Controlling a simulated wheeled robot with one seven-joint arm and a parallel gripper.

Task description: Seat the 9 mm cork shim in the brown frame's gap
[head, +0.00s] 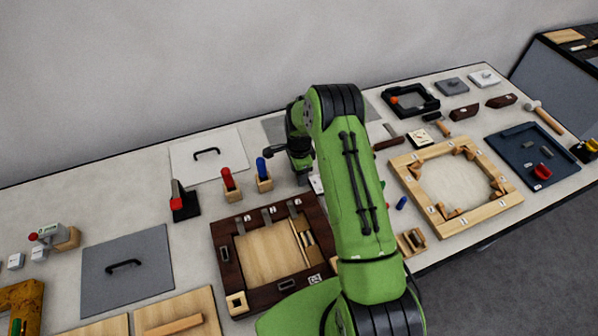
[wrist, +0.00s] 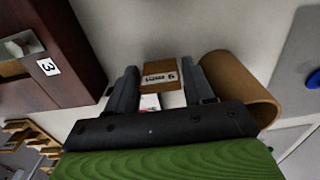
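The cork shim (wrist: 160,72), marked "9 mm", sits between the fingers of my gripper (wrist: 161,88) in the wrist view. Both fingers appear to press its sides, with its label facing the camera. The dark brown frame (wrist: 86,45) fills the left of the wrist view, with a "3" label beside a metal piece. In the head view the brown frame (head: 222,256) lies on the table left of my arm, with several metal pieces along its far side.
A curved cork-coloured piece (wrist: 245,85) stands close to the right finger. Red-handled (head: 228,180) and blue-handled (head: 262,168) tools stand in wooden blocks behind the frame. A light wooden frame (head: 437,222) lies right of my arm. A white panel (head: 190,160) lies behind.

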